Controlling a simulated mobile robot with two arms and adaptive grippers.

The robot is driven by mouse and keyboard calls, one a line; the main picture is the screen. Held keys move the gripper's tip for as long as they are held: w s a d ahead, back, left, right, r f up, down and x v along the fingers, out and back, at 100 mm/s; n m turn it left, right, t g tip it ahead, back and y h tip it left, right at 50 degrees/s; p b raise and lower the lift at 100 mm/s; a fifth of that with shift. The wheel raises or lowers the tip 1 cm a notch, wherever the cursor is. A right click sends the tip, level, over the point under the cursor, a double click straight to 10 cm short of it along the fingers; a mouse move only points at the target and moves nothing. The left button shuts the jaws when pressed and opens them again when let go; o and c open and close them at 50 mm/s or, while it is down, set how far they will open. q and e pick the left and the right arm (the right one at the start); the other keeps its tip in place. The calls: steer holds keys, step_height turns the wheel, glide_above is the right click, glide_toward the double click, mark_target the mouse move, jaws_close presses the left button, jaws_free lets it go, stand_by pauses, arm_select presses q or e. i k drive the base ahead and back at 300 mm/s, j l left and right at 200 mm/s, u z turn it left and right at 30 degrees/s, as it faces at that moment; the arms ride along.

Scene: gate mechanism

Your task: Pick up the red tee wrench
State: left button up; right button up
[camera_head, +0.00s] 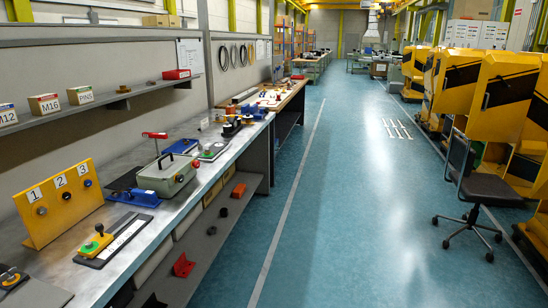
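A red T-shaped handle (154,135), which looks like the red tee wrench, stands upright on a thin shaft. It is on the long grey workbench (118,205) at the left, at the back left of a grey-green box (168,174). The box hides the foot of the shaft, so I cannot tell what it stands in. Neither of my grippers is in view.
A yellow panel numbered 1, 2, 3 (60,201) stands on the near bench. A blue block (137,196) lies before the box. A shelf (110,96) runs above. An office chair (476,190) stands right; the blue floor (330,210) between is clear.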

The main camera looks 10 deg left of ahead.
mark_target(154, 135)
steer(key=i, duration=1.8)
